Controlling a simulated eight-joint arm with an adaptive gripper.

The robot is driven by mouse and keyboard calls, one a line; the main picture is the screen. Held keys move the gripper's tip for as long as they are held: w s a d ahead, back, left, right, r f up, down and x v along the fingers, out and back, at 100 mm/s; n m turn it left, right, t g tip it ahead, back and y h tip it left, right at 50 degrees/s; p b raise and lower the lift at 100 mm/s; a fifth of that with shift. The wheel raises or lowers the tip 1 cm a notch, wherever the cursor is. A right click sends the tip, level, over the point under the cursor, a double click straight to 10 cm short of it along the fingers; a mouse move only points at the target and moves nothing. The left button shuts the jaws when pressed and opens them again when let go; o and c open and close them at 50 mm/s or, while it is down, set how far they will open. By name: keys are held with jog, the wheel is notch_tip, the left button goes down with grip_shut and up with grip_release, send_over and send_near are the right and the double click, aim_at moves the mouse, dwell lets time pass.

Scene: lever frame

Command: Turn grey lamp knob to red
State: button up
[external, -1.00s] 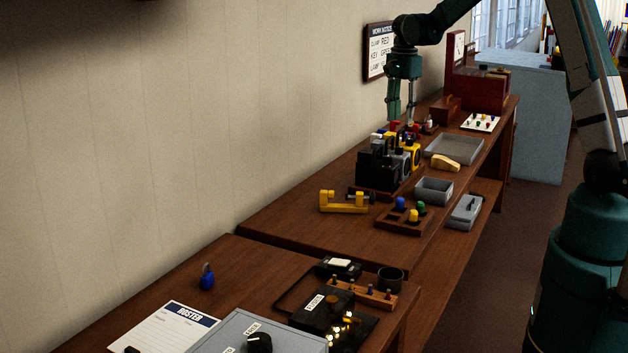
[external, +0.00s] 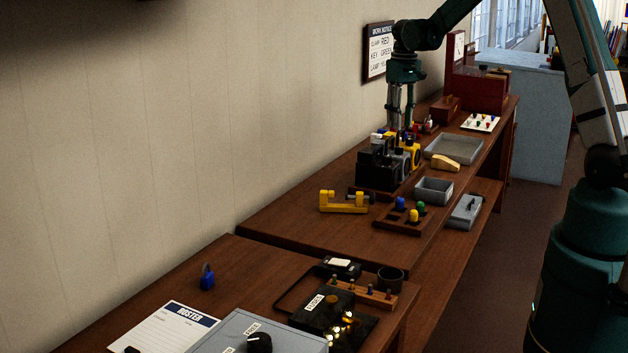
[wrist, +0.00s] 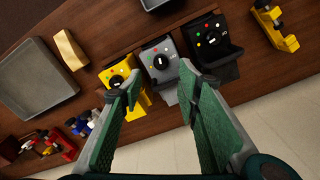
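The grey lamp (wrist: 162,62) stands in a row between a yellow lamp (wrist: 124,86) and a black lamp (wrist: 208,50), on a wooden strip. Its round dark knob (wrist: 160,62) sits on its face, with small coloured dots around it. The knob's exact setting is too small to tell. In the external view the grey lamp (external: 402,163) is partly hidden behind the black one. My gripper (wrist: 159,90) points down over the lamp row, its green fingers spread apart with nothing between them. In the external view it (external: 400,128) hangs just above or behind the lamps.
A grey tray (external: 455,150), a yellow wedge-like block (external: 445,163) and a small grey box (external: 433,190) lie right of the lamps. A yellow clamp (external: 344,202) lies in front. A work notice (external: 379,52) hangs on the wall.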

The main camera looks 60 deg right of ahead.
aim_at(400, 147)
jog(key=n, duration=0.5)
jog(key=shift+f+n, duration=0.25)
jog(key=shift+n, duration=0.05)
jog(key=n, duration=0.4)
jog(key=shift+f+n+p, duration=0.3)
jog(key=shift+n+p, duration=0.05)
jog(key=shift+n, duration=0.05)
jog(key=shift+f, duration=3.9)
jog(key=shift+c, duration=0.2)
jog(key=c, duration=0.8)
